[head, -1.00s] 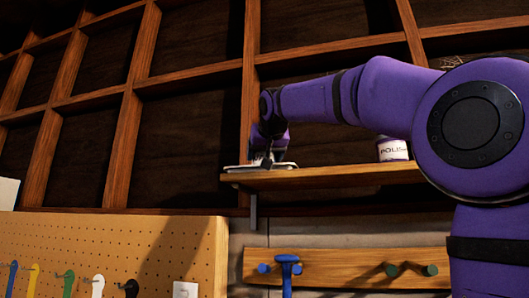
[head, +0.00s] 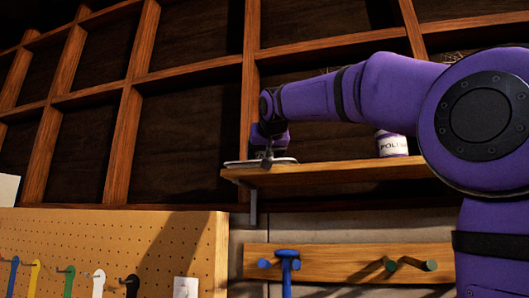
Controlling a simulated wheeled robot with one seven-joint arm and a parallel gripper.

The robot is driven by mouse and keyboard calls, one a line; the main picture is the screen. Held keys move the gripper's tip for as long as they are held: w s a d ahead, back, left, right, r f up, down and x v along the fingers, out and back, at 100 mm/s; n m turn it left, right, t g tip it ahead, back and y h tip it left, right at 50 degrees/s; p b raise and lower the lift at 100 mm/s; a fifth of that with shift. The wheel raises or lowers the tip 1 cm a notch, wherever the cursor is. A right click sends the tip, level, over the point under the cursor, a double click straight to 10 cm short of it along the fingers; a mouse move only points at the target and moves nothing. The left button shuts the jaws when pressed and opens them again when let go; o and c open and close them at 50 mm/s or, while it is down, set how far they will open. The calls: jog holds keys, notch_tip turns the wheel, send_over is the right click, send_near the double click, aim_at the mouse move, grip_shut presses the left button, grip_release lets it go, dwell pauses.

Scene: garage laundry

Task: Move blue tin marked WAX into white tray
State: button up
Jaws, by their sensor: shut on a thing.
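The white tray (head: 232,163) is a thin pale shape at the left end of the wooden shelf, seen nearly edge-on from below. My gripper (head: 267,160) is small and dark here, pointing down right at the tray. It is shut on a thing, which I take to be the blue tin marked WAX. The tin itself cannot be made out, and its label is hidden. I cannot tell whether the tin touches the tray floor.
The wooden shelf (head: 320,174) carries a white can lettered POLI (head: 391,146), partly hidden by my purple arm. Wooden cubbies rise behind. Shelf between tray and can looks clear.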

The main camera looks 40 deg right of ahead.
jog(key=o, duration=1)
jog(key=shift+o, duration=0.2)
jog(key=v, duration=1)
jog(key=shift+s+r, duration=0.2)
jog(key=shift+s, duration=0.1)
jog(key=shift+a, duration=0.15)
